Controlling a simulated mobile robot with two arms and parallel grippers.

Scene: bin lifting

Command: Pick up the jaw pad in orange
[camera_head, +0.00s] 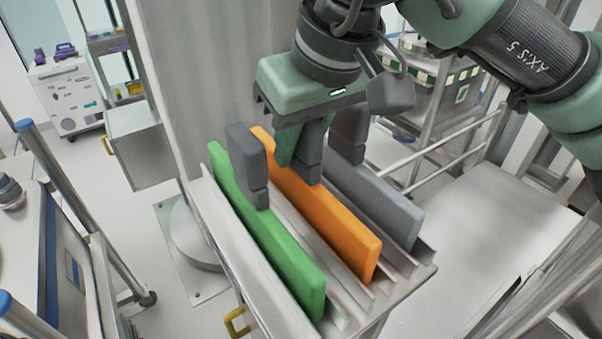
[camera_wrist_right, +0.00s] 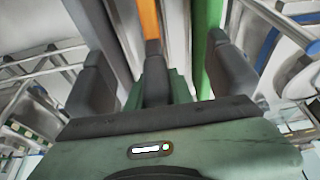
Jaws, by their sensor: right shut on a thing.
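The orange jaw pad (camera_head: 335,225) stands upright on its edge in the middle slot of a metal rack (camera_head: 402,285). It has a dark handle (camera_head: 313,150) on top. My right gripper (camera_head: 300,145) comes down from above and is shut on that handle. In the right wrist view the handle (camera_wrist_right: 155,75) sits between the green fingers, with part of the orange pad (camera_wrist_right: 149,18) behind it. I cannot tell whether the pad is lifted off the rack floor. My left gripper is not in view.
A green pad (camera_head: 265,235) stands close on the left and a grey pad (camera_head: 375,198) close on the right, each with a dark handle. A grey column rises behind the rack. A flat metal surface (camera_head: 480,230) at the right is clear.

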